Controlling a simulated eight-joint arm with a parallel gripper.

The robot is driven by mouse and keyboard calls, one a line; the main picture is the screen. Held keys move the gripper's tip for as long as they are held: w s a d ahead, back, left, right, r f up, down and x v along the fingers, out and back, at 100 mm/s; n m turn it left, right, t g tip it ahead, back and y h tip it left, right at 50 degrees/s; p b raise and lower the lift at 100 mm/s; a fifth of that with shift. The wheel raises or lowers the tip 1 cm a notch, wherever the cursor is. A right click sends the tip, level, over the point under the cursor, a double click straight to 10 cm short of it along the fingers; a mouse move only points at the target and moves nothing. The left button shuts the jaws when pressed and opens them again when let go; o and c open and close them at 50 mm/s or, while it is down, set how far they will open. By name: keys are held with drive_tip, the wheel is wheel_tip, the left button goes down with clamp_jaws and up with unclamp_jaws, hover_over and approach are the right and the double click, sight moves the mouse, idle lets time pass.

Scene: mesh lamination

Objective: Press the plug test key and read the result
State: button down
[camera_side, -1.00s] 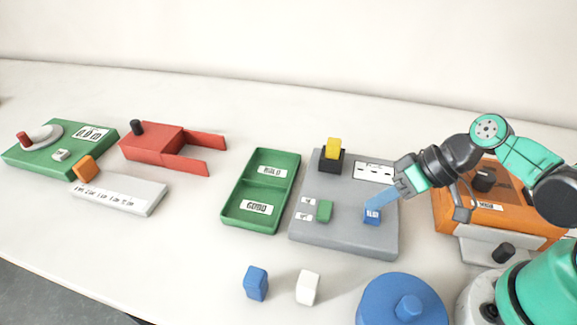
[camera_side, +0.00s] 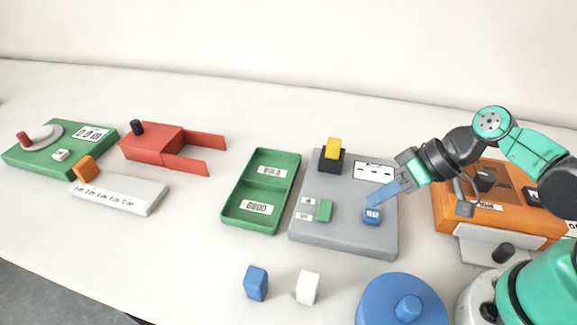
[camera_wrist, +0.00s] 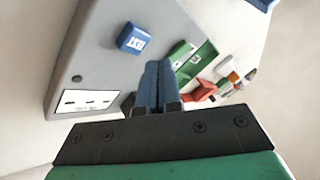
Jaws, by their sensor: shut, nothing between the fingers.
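The grey tester panel (camera_side: 340,238) lies flat in front of my arm. A blue key (camera_side: 372,216) with a white label stands at its lower right; it also shows in the wrist view (camera_wrist: 132,39). A white display (camera_side: 375,171) at the panel's upper right shows small dark dashes; it is at lower left in the wrist view (camera_wrist: 85,102), with small text I cannot read. My gripper (camera_side: 369,200) is shut and empty, its blue fingers above and apart from the blue key. A yellow plug (camera_side: 334,149) stands in a black socket (camera_side: 329,165).
A green key (camera_side: 324,210) is on the panel's left part. A green two-part tray (camera_side: 228,213) stands left of the panel. An orange device (camera_side: 455,205) is on the right. A blue block (camera_side: 256,283), a white block (camera_side: 307,287) and a blue round object (camera_side: 385,305) are in front.

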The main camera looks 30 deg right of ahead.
sight(377, 213)
drive_tip(key=shift+s+r, duration=0.1)
drive_tip(key=shift+r, duration=1.95)
drive_tip(key=shift+d, duration=0.2)
drive_tip(key=w+d+r+m+t+h, duration=0.1)
drive_tip(key=w+d+r+t+h, duration=0.1)
drive_tip(key=w+d+r+h, duration=0.1)
drive_tip(key=d+h, duration=0.1)
drive_tip(key=h, duration=0.1)
drive_tip(key=shift+d+r+t+h, duration=0.2)
drive_tip(key=shift+d+t+h, duration=0.1)
drive_tip(key=shift+h, duration=0.1)
drive_tip(key=shift+w, duration=0.1)
